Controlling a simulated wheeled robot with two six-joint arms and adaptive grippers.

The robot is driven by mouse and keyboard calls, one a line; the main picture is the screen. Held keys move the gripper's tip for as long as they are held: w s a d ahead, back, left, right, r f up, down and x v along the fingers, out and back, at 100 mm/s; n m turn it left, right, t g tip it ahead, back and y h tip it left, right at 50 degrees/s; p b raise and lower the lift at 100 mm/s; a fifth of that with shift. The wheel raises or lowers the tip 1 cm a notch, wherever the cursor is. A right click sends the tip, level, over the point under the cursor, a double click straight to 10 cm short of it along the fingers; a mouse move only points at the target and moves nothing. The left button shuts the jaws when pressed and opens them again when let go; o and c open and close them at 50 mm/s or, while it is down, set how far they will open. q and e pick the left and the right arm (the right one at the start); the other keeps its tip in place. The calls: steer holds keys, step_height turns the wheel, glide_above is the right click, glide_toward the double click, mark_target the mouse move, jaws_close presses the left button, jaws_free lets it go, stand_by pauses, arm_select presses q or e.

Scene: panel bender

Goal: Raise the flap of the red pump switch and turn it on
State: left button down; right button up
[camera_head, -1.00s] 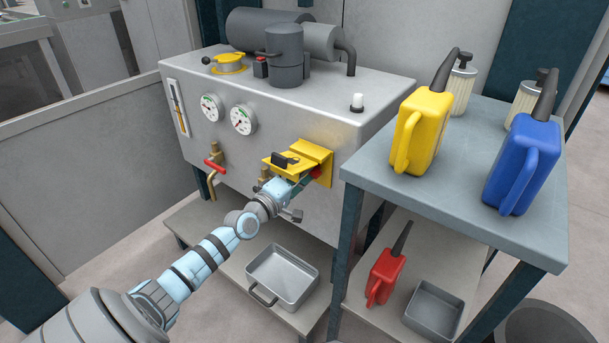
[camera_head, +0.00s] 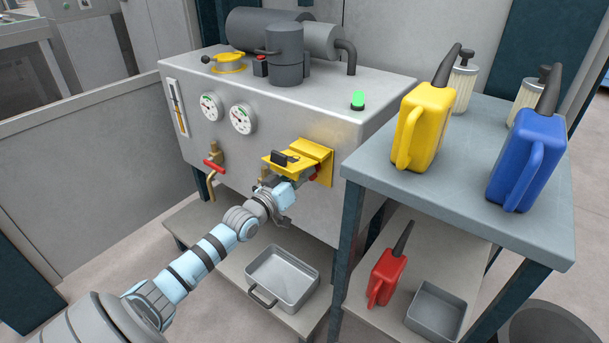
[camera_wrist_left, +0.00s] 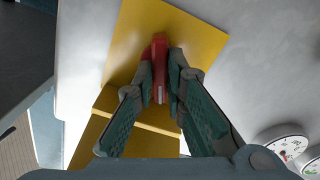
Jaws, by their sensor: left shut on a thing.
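The red pump switch (camera_wrist_left: 159,68) sits on a yellow plate (camera_wrist_left: 150,38), and my left gripper (camera_wrist_left: 160,85) is shut on it, one finger on each side. In the head view the red switch (camera_head: 314,175) shows only in part, behind the flap and fingers. The yellow flap (camera_head: 284,167) with its black handle (camera_head: 286,158) stands raised, sticking outward from the yellow plate (camera_head: 317,155) above my left gripper (camera_head: 302,185). The lamp (camera_head: 358,100) on top of the tank glows green. My right gripper is not in view.
The grey tank (camera_head: 290,120) carries gauges (camera_head: 242,119) and a red-handled tap (camera_head: 214,165) left of the switch. A metal tray (camera_head: 282,278) lies on the shelf below. A side table (camera_head: 400,190) with yellow (camera_head: 422,128) and blue (camera_head: 525,160) cans stands close on the right.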

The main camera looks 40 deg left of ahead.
arm_select(q)
steer(key=shift+f+m, duration=0.1)
steer(key=shift+m, duration=0.7)
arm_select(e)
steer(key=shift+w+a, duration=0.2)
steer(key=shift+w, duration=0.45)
arm_select(q)
steer(key=c, duration=1.6)
jaws_free()
steer(key=shift+c, duration=0.2)
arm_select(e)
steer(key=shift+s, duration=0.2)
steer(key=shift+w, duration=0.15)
